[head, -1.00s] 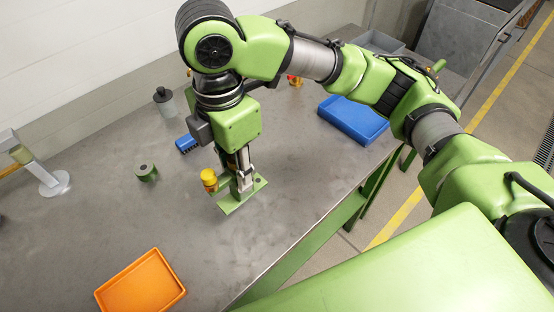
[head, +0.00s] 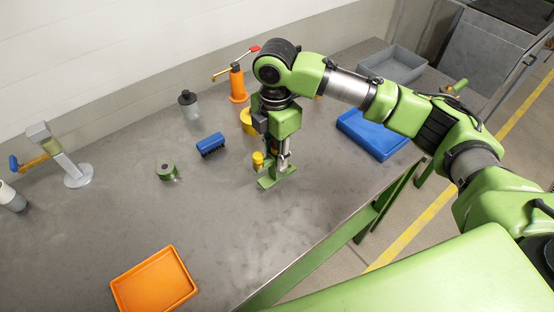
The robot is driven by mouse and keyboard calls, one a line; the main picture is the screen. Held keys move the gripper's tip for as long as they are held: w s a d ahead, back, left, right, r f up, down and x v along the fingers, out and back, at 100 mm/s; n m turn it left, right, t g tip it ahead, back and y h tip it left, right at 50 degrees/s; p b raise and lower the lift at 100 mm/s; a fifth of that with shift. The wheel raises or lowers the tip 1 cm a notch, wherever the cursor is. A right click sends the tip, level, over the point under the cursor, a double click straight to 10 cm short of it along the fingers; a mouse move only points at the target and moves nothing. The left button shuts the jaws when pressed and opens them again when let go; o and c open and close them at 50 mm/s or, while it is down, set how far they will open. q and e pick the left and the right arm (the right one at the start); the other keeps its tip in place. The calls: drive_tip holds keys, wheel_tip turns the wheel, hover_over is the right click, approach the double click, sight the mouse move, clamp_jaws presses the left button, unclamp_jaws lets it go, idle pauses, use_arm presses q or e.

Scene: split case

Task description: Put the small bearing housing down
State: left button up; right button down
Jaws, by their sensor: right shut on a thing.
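The small bearing housing (head: 268,183) appears as a green piece with a flat base plate, below my right gripper. A yellow capped part (head: 258,160) stands at its left side. My right gripper (head: 283,168) points down and is shut on the housing, hiding much of its upper part. The base is over the bare middle of the bench, close to its surface; I cannot tell whether it touches. My left gripper is not in view.
On the grey bench (head: 215,230) are an orange tray (head: 183,292) at the front, a blue tray (head: 345,118) to the right, a green roll (head: 165,171), a blue brush (head: 210,144), a dark-capped bottle (head: 189,108) and an orange jack-like tool (head: 238,87).

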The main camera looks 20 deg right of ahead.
drive_tip(key=f, duration=0.1)
drive_tip(key=f+p, duration=0.1)
drive_tip(key=f, duration=0.1)
drive_tip(key=shift+w+d, duration=0.15)
drive_tip(key=shift+d, duration=0.05)
drive_tip(key=shift+f, duration=0.2)
drive_tip(key=c, duration=1.6)
unclamp_jaws()
drive_tip(key=shift+f, duration=0.2)
drive_tip(key=shift+c, duration=0.2)
drive_tip(key=shift+r, duration=0.1)
drive_tip(key=shift+r, duration=0.25)
wheel_tip(320, 180, up, 12)
drive_tip(key=shift+f+b, duration=0.15)
drive_tip(key=shift+b, duration=0.95)
